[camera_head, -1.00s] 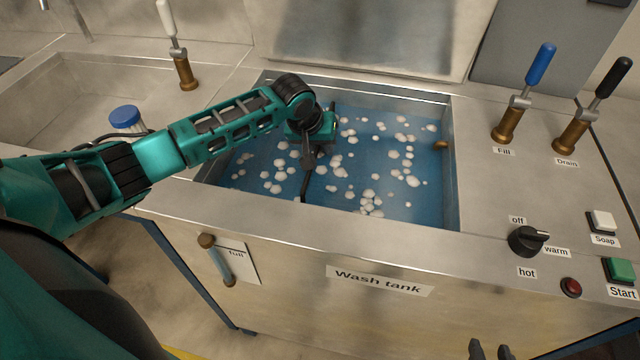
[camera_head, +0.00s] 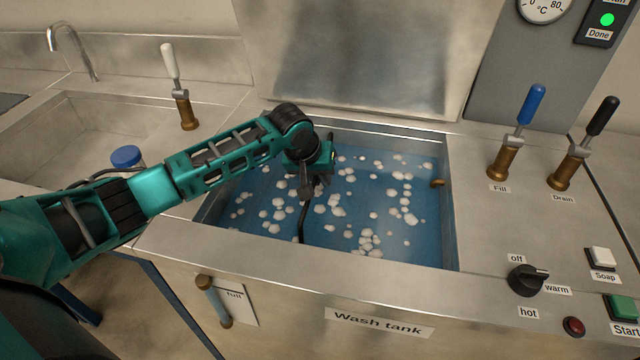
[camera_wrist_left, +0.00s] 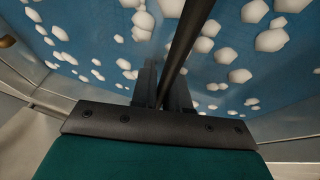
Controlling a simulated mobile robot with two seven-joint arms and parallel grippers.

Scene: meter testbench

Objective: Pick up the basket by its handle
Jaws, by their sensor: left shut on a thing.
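My left gripper (camera_head: 306,189) is over the middle-left of the wash tank, pointing down. It is shut on a thin dark bar, which I take to be the basket's handle (camera_head: 302,222). The handle slants down toward the front of the tank. In the left wrist view the handle (camera_wrist_left: 187,38) runs up the picture from between the dark fingers (camera_wrist_left: 163,88). The basket's body does not show in either view; blue water with white foam fills the tank. My right gripper is not in view.
The wash tank (camera_head: 452,215) has a raised metal rim around it. Fill (camera_head: 517,132) and drain (camera_head: 584,143) levers stand to its right, with a knob (camera_head: 527,280) and buttons. A white-handled lever (camera_head: 180,87) and a blue-capped container (camera_head: 127,157) are at left.

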